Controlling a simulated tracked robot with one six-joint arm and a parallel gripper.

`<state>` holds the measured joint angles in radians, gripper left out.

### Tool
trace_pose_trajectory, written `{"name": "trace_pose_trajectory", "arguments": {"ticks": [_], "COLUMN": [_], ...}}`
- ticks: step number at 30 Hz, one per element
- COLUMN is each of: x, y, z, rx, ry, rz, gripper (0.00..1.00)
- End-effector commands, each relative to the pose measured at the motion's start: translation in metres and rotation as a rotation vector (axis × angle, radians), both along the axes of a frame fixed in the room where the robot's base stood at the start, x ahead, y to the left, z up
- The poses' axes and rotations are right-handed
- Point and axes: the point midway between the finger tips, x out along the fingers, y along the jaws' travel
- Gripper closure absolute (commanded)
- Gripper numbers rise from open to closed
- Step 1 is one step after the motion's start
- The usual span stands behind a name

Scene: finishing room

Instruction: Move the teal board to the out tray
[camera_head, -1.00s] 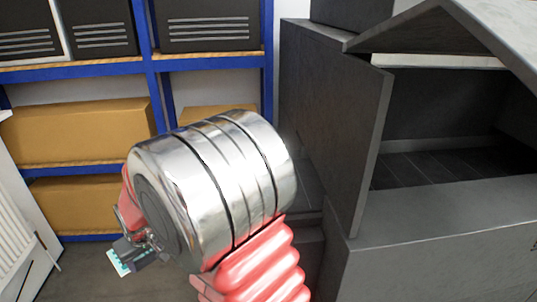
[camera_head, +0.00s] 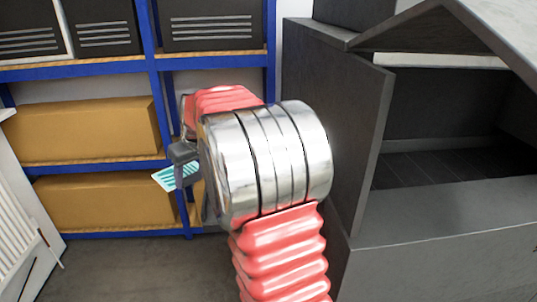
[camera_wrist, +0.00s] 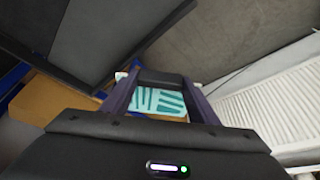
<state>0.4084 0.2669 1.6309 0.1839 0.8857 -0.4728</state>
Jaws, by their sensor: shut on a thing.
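The teal board (camera_head: 176,176) is a small flat piece with teal and white stripes. It shows at the left of my arm in the head view, in front of the shelf. My gripper (camera_head: 184,166) is shut on it and holds it in the air, tilted. In the wrist view the teal board (camera_wrist: 158,101) lies between the two fingers of my gripper (camera_wrist: 160,84), with stripes visible. Part of the board is hidden by my gripper. I cannot make out the out tray in either view.
A blue-framed shelf (camera_head: 160,120) with tan boxes (camera_head: 88,128) and dark boxes (camera_head: 208,25) stands behind. A dark grey cabinet (camera_head: 440,215) with an open compartment is at right, its panel (camera_head: 345,130) close to my arm. A white slatted panel (camera_head: 20,235) stands at left.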

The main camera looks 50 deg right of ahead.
Motion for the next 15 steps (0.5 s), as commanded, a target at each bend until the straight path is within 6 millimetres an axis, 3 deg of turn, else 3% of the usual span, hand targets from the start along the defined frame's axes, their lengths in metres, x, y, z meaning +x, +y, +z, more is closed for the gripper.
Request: {"name": "trace_pose_trajectory", "arguments": {"ticks": [1, 3, 15], "x": [-0.007, -0.016, -0.094], "y": [-0.022, -0.047, -0.178], "z": [0.005, 0.010, 0.030], "rx": [0.000, 0.001, 0.000], "ry": [0.000, -0.001, 0.000], "rz": [-0.017, -0.033, -0.130], "gripper": [0.68, 0.68, 0.68]}}
